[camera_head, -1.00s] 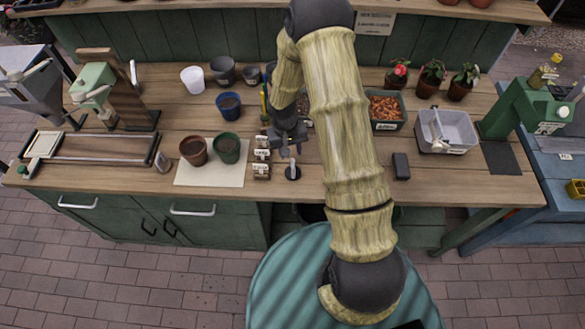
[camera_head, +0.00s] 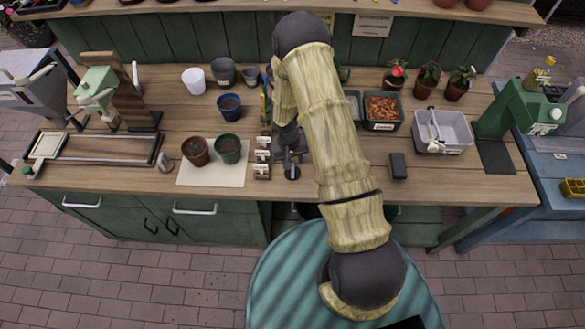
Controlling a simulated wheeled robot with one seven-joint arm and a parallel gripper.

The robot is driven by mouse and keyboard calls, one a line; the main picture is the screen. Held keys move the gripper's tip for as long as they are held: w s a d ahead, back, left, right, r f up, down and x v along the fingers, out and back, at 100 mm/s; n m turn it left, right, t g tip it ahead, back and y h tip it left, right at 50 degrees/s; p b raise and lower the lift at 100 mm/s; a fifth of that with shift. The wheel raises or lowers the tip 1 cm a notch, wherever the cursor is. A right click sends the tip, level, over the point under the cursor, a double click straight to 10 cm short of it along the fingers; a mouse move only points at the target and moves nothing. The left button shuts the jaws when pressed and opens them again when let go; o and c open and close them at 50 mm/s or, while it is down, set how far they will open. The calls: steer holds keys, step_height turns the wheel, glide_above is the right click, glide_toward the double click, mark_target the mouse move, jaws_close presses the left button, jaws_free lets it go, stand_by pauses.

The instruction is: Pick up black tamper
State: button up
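The black tamper (camera_head: 293,173) appears as a small dark round base near the bench's front edge, right of the small labelled blocks. My gripper (camera_head: 291,158) is low over it, close above or around its upper part. The gripper and arm hide most of the tamper. The fingers are too small and dark to tell whether they are open or shut, or whether they touch it.
Small labelled blocks (camera_head: 262,157) stand close left of my gripper. Two plant pots (camera_head: 228,149) sit on a pale mat (camera_head: 212,177). A dark block (camera_head: 398,166) lies to the right, with bare bench around it. My arm hides the middle of the wooden bench (camera_head: 450,185).

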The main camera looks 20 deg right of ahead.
steer(key=shift+f, duration=0.2)
steer(key=shift+w, duration=0.1)
jaws_close()
steer(key=shift+r, duration=0.1)
stand_by(0.4)
step_height(320, 180, up, 10)
steer(key=b, duration=0.3)
stand_by(0.8)
